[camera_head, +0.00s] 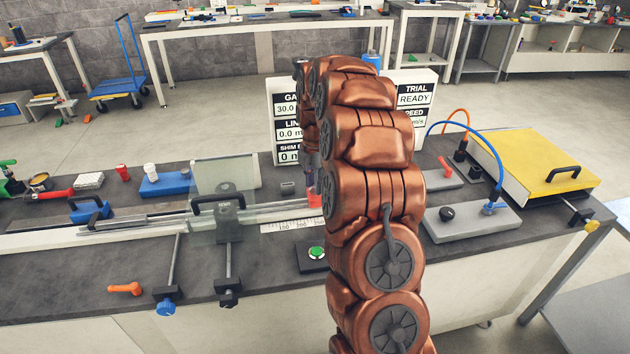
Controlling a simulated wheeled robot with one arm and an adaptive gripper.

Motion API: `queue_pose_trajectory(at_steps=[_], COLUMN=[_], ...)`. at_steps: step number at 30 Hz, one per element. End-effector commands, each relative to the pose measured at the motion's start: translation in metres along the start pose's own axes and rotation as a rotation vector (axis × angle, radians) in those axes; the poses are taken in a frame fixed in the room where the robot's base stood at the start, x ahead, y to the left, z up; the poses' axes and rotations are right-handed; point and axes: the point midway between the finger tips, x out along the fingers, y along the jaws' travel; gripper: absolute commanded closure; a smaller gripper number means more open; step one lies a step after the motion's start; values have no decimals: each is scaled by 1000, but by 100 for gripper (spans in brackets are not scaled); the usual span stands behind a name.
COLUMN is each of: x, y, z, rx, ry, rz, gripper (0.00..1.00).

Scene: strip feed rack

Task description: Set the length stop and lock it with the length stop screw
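My arm fills the middle of the view and bends down to the bench. Its end, my gripper (313,184), shows only in a narrow sliver left of the arm. I cannot make out the fingers or whether they are open. A small red part (314,200) sits directly under it at the right end of the white length scale (290,225). I cannot tell whether this is the length stop or its screw, or whether my gripper touches it. The scale shows marks such as 100, and its right end is hidden by my arm.
A clear guard with a black handle (217,201) stands over the rails. Front clamps carry a blue knob (166,307) and a black knob (228,299). A green button box (315,256) is close by my arm. A yellow cover (555,160) lies at right. Display panels (412,95) stand behind.

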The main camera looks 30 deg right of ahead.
Motion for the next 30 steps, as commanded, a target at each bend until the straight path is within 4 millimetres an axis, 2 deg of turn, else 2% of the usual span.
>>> queue_pose_trajectory(at_steps=[6,15,30], x=[0,0,1], y=[0,0,1], z=[0,0,0], rx=[0,0,20], ry=[-1,-1,-1], rz=[1,1,2], gripper=[69,100,100])
